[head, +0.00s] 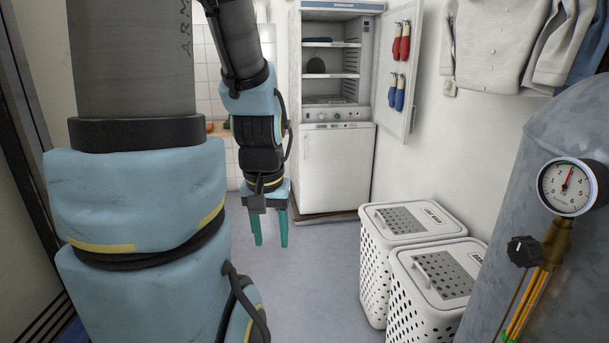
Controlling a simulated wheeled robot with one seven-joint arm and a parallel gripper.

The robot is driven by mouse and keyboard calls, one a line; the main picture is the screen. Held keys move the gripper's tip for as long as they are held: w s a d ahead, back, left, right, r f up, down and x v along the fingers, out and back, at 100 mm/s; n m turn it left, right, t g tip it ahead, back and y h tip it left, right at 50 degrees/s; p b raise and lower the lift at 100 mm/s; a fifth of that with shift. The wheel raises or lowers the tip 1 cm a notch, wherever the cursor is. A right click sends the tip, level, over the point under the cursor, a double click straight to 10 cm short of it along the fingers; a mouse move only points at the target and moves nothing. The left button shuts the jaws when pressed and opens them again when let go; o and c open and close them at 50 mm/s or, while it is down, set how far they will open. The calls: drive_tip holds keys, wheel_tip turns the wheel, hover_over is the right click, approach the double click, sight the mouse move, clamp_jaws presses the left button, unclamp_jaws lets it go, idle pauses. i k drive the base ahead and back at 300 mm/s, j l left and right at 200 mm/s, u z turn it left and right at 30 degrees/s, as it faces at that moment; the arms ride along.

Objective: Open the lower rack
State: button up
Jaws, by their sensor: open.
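A tall white appliance (335,170) stands against the far wall. Its upper compartment is open and shows several levels inside. The lowest visible rack (325,100) lies near the compartment floor; whether it is pushed fully in is too small to tell. A shelf above it (338,76) bears a dark green round object (315,66). My gripper (270,242) points down with its two teal fingers apart and nothing between them. It hangs over the floor, in front of and left of the appliance, and lower in the picture than the open compartment, apart from it.
The appliance's upper door (408,55) is swung open to the right, with red mitts (401,42) and blue mitts (397,92) on it. Two white laundry baskets (374,270) stand at right. A grey tank (580,130) with a gauge (567,188) is nearer. The middle floor (310,285) is clear.

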sight(345, 104)
drive_tip(key=i, duration=2)
drive_tip(key=i+j, duration=0.1)
drive_tip(key=i, duration=0.55)
drive_tip(key=i+j, duration=0.1)
drive_tip(key=i, duration=1.25)
drive_tip(key=i+j+z, duration=0.1)
drive_tip(key=i+z, duration=0.15)
drive_tip(key=i, duration=0.2)
drive_tip(key=i+j+z, duration=0.3)
drive_tip(key=i, duration=0.15)
drive_tip(key=l, duration=0.1)
